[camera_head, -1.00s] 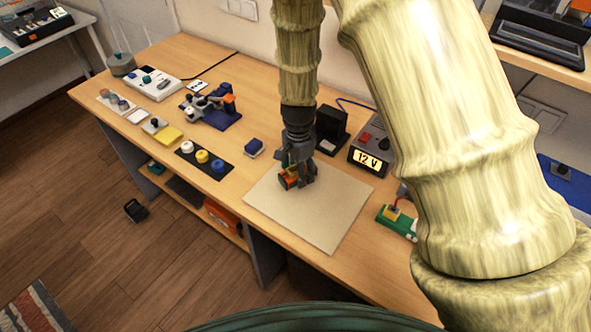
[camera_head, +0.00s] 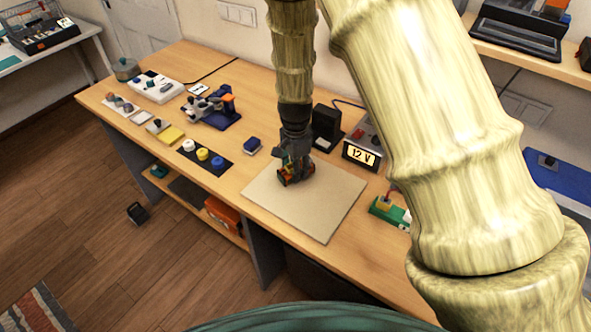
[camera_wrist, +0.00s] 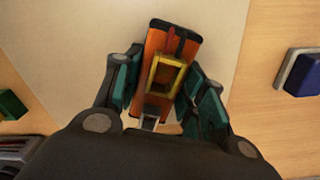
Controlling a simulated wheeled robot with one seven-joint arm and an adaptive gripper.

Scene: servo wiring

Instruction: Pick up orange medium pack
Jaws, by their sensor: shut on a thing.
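The orange medium pack (camera_wrist: 156,42) is an orange block with dark ends and a yellow square frame on top, with dark red and black wires at one end. In the wrist view it lies between the two fingers of my gripper (camera_wrist: 165,95), which are shut on its sides. In the head view my gripper (camera_head: 294,172) points down over the pale mat (camera_head: 319,209), and only a little of the pack shows between the fingers. I cannot tell whether the pack still touches the mat.
A 12 V supply box (camera_head: 362,154) and a black block (camera_head: 326,128) stand behind the mat. A blue block (camera_head: 252,147) and a dark strip with round knobs (camera_head: 203,155) are to the left. The mat's front is clear.

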